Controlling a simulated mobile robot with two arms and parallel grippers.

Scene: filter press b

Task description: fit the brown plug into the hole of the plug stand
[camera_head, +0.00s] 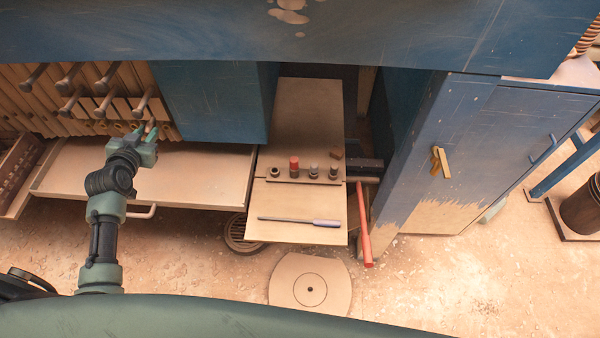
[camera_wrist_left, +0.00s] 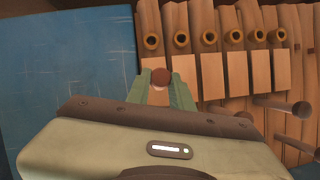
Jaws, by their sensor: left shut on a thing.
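The brown plug (camera_wrist_left: 160,77) shows in the left wrist view as a round dark-brown end between the two green fingers of my left gripper (camera_wrist_left: 160,92). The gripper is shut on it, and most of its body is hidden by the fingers. In the head view my left gripper (camera_head: 149,131) is in front of the wooden press plates, above the left metal tray; the plug is too small to make out there. The plug stand looks to be the narrow strip (camera_head: 303,181) on the board at centre, well to the right of the gripper. It carries a red plug (camera_head: 294,164) and several dark or grey pieces.
A screwdriver-like tool (camera_head: 300,221) lies on the board in front of the strip. Dark pegs (camera_head: 70,105) stick out of the plates near my left gripper. A blue cabinet (camera_head: 445,150) stands at right, with a red-handled tool (camera_head: 363,225) beside the board.

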